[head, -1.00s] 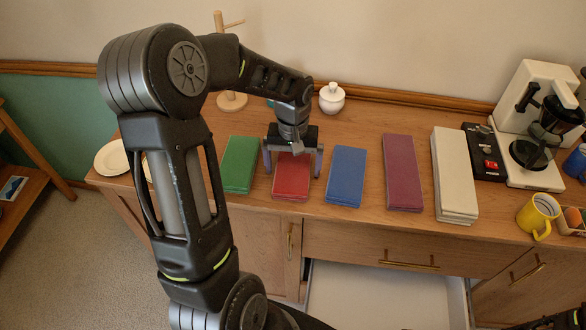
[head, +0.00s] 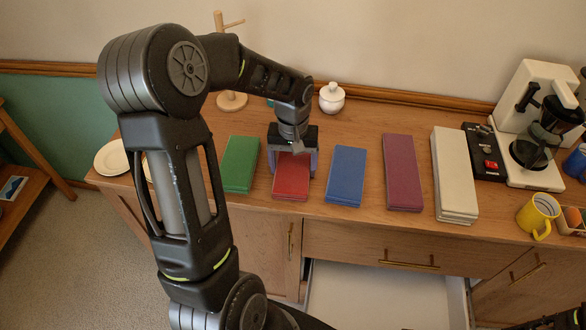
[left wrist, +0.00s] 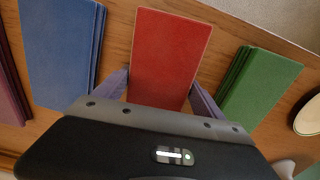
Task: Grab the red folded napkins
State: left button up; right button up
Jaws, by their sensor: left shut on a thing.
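The red folded napkins (head: 291,178) lie in a stack on the wooden sideboard, between the green and the blue stacks. My left gripper (head: 294,165) is over them from above, shut on the stack with one finger at each long side. In the left wrist view the red napkins (left wrist: 170,58) show between the two fingers (left wrist: 158,92), and the gripper body hides their near end. The stack still appears to rest on the sideboard. My right gripper is not clearly in view; only a dark piece of arm shows at the lower right corner of the head view.
Green napkins (head: 240,165) lie close on the left and blue napkins (head: 345,176) on the right. Purple (head: 403,172) and cream (head: 453,175) stacks lie further right. A white sugar bowl (head: 332,98) and wooden stand (head: 231,100) are behind. A drawer (head: 380,295) is open below.

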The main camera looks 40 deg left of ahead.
aim_at(294, 165)
pick_arm(q)
notch_tip(294, 165, up, 10)
jog(key=shift+r+b, duration=0.1)
jog(key=shift+b, duration=0.65)
dwell(0.5)
